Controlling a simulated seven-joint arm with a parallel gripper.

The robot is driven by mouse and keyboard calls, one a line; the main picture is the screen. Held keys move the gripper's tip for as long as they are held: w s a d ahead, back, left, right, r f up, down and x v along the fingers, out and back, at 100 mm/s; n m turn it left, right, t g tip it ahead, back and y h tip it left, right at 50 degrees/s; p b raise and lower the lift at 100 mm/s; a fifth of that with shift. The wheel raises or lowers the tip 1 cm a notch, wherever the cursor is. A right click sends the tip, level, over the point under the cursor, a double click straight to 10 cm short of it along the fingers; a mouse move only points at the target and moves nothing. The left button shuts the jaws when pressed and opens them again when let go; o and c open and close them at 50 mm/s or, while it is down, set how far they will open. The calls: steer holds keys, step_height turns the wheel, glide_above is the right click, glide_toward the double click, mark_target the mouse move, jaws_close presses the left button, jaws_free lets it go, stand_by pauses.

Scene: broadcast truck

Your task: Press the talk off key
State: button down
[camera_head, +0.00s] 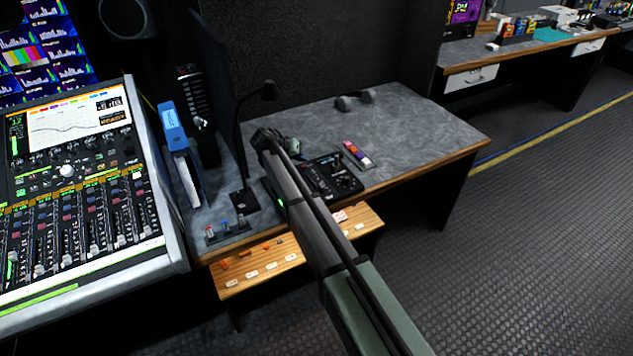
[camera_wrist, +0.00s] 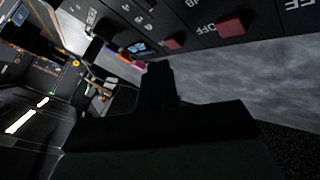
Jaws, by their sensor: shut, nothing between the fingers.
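A black control unit (camera_head: 338,178) lies on the grey desk, partly hidden behind my arm in the head view. The wrist view shows a black panel (camera_wrist: 195,17) close by, with dark red keys (camera_wrist: 231,24) and white lettering. "OFF" is readable beside one key; another cut-off "FF" shows at the right edge. I cannot tell which key is talk off. My gripper (camera_wrist: 158,72) is shut and empty, its dark fingertips just below the panel in the picture. In the head view my gripper (camera_head: 270,140) is over the desk at the unit's left; contact is not visible.
A thin gooseneck microphone (camera_head: 241,150) stands left of my gripper. A small coloured strip (camera_head: 357,155) and headphones (camera_head: 355,99) lie on the desk (camera_head: 420,135). A mixing console (camera_head: 70,200) is at left. The desk's right part is clear.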

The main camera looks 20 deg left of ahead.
mark_target(302, 167)
steer(key=shift+f, duration=0.9)
stand_by(1.2)
steer(key=shift+r, duration=0.9)
steer(key=shift+r, duration=0.1)
step_height(302, 167, up, 6)
steer(key=shift+f, duration=0.1)
stand_by(0.6)
